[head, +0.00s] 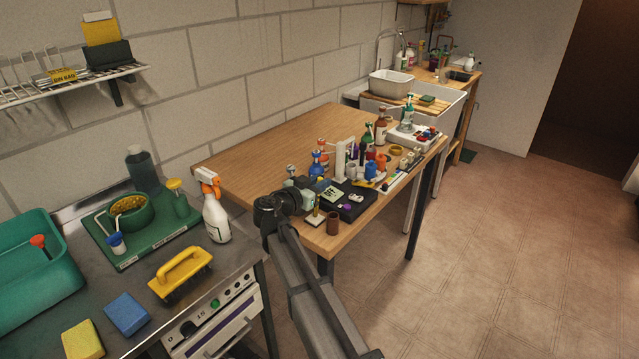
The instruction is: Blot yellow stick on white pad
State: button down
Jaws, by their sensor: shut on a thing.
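My gripper (308,200) is over the near edge of the wooden table, seen small and partly hidden by my own wrist. It is shut on a thin yellow stick (317,210), which points down, roughly upright. The white pad (312,221) is a small pale square on the table directly below. The stick's lower end is at or just above the pad; I cannot tell if they touch. The fingertips are too small to see clearly.
A brown cup (333,223) stands close to the right of the pad. The table's left part (250,160) is clear. A spray bottle (216,218) stands on the steel counter at left.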

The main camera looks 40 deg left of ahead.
jog(key=shift+f, duration=0.55)
dwell(0.9)
jog(key=shift+r, duration=0.1)
jog(key=shift+r, duration=3.45)
